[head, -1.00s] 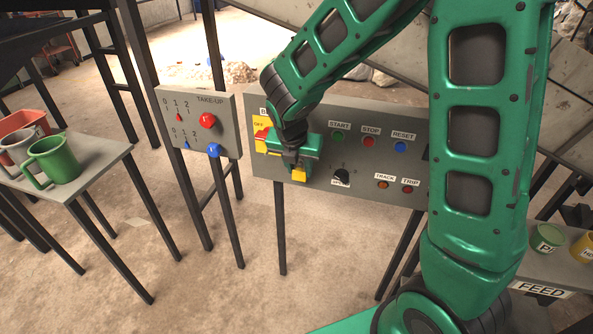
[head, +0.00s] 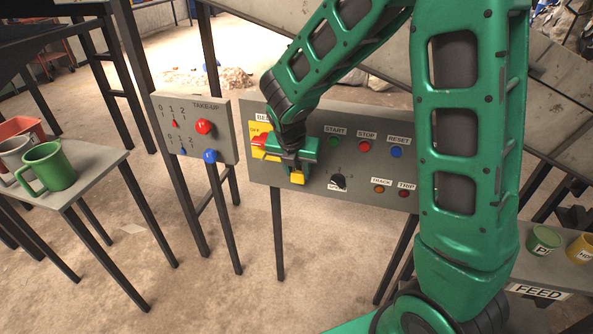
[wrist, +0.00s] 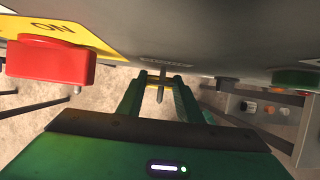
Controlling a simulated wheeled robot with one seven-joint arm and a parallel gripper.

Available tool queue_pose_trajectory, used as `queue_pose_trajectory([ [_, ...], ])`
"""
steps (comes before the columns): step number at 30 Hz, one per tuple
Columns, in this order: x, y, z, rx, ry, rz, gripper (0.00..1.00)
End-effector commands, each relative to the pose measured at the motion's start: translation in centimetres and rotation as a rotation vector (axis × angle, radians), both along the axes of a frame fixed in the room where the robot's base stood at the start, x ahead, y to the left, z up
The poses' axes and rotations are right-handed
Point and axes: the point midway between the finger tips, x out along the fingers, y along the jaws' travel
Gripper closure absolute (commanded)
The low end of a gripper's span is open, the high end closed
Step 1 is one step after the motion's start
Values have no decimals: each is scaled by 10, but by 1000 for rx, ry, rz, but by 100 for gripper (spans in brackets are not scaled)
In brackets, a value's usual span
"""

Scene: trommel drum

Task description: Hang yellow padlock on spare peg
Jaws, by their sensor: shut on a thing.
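The yellow padlock (head: 298,179) is in my gripper (head: 295,166), low in front of the control panel (head: 230,185), between the red switch handle (head: 258,139) and the black speed knob (head: 338,181). Only its yellow body shows below the fingers in the head view. In the wrist view, yellow parts (wrist: 180,84) show between the fingertips of my gripper (wrist: 160,90). A grey pin (wrist: 160,95) stands out between the fingers there; whether it meets the padlock I cannot tell. A thin grey peg (wrist: 77,90) shows below the red handle.
Start (head: 334,142), stop (head: 367,148) and reset (head: 396,152) buttons are to the right on the panel. The take-up box (head: 178,140) is to the left. A side table (head: 98,168) holds mugs. The floor below is clear.

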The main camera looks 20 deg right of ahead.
Motion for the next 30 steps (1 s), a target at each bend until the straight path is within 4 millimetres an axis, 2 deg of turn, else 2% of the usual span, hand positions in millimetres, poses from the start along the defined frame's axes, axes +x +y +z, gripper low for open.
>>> queue_pose_trajectory([
  [7, 0, 0, 0, 0, 0, 0, 93],
  [8, 0, 0, 0, 0, 0, 0, 60],
  [9, 0, 0, 0, 0, 0, 0, 51],
  [10, 0, 0, 0, 0, 0, 0, 46],
  [18, 0, 0, 0, 0, 0, 0, 46],
  [22, -2, 2, 6, 0, -1, 0, 46],
  [26, -7, 6, 23, 0, -4, 1, 46],
  [30, -15, 12, 48, 0, -4, 1, 46],
])
